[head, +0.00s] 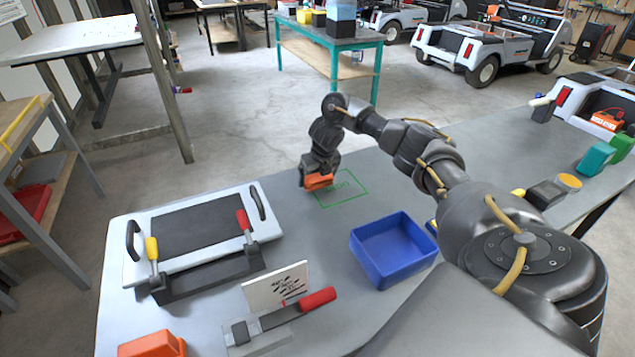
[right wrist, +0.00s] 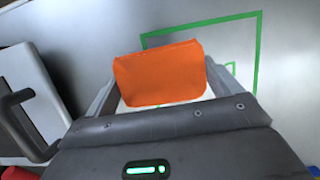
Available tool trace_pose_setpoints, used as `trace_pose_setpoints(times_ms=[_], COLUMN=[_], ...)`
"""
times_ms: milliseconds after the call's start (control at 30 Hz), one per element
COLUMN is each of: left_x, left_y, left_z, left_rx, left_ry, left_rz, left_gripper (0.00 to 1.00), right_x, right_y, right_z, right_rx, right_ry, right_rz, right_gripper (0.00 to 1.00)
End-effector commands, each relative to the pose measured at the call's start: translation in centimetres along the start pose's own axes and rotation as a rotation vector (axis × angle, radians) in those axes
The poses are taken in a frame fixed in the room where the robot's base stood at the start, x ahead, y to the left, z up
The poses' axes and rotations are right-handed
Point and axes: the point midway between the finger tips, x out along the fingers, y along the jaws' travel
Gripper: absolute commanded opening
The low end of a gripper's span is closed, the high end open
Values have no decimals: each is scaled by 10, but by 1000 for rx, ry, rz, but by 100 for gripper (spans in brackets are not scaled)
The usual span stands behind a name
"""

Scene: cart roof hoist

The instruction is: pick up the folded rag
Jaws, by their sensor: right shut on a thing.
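The folded rag (head: 318,182) is orange and shows at the end of my right arm in the head view. In the right wrist view the rag (right wrist: 160,74) fills the space between the fingers. My right gripper (head: 316,174) is shut on it, at the left edge of a green outlined rectangle (head: 342,189) on the grey table. I cannot tell whether the rag touches the table. My left gripper is not in view.
A white panel with handles (head: 195,235) lies at the left with red and yellow handled clamps. A card (head: 276,288), a red-handled tool (head: 318,299) and an orange block (head: 152,345) are near the front.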

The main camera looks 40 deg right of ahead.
Motion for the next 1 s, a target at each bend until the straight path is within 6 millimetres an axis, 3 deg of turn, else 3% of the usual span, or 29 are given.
trace_pose_setpoints(times_ms=[133, 300, 533, 733, 1000], left_x=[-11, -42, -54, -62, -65], left_y=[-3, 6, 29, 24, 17], left_z=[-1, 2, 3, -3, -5], left_rx=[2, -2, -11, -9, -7], left_ry=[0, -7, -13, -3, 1], left_rz=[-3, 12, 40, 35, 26], left_gripper=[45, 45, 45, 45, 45], right_x=[-38, -89, -113, -130, -136], right_y=[10, 26, 51, 67, 73], right_z=[-5, -18, -54, -73, -83], right_rx=[-8, -9, -6, -5, -1], right_ry=[-5, -6, -2, -2, 0], right_rz=[1, 0, 0, 1, 0], right_gripper=[68, 68, 68, 68, 68])
